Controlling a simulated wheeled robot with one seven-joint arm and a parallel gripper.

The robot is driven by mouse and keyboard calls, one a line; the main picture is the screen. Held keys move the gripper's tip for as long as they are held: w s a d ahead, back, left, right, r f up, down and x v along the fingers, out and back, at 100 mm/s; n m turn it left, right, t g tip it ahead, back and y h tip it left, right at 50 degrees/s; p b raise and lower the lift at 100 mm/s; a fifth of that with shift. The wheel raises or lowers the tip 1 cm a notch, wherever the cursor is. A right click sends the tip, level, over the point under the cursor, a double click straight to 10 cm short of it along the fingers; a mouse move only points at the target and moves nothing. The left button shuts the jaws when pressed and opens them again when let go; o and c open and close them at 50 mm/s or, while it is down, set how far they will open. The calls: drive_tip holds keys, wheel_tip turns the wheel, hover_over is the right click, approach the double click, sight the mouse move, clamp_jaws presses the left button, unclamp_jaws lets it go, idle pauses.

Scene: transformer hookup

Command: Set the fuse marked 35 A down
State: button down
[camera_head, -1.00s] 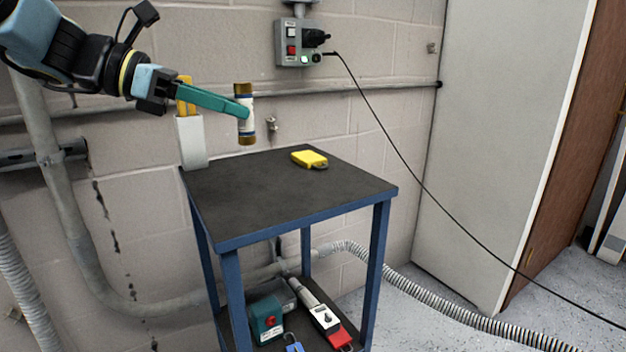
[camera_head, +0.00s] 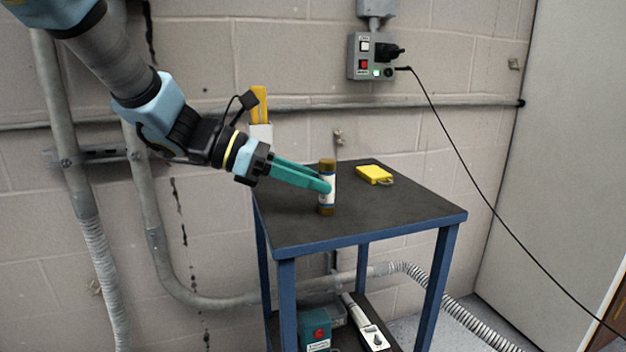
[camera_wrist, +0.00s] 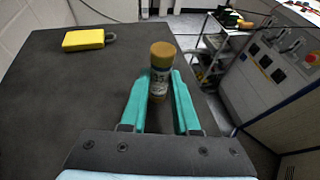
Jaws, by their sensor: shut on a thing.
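The fuse (camera_head: 327,187) is a short upright cylinder with brass-coloured ends and a white and blue label. In the wrist view the fuse (camera_wrist: 161,72) stands between the two teal fingers, and its label print is only partly legible. My gripper (camera_head: 325,186) is shut on the fuse around its middle. The fuse's lower end is at or very close to the black top of the blue-legged table (camera_head: 400,222); I cannot tell for certain whether it touches. My gripper also shows in the wrist view (camera_wrist: 160,85).
A yellow padlock-like item (camera_head: 374,174) lies on the table behind the fuse. A white holder (camera_head: 261,132) with a yellow thing in it stands at the table's back left. A wall control box (camera_head: 371,57) has a hanging black cable. The tabletop's front and right are clear.

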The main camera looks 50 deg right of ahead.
drive_tip(key=shift+f, duration=0.15)
drive_tip(key=c, duration=0.7)
unclamp_jaws()
drive_tip(key=shift+o, duration=0.2)
drive_tip(key=shift+r, duration=0.2)
drive_tip(key=v, duration=1.2)
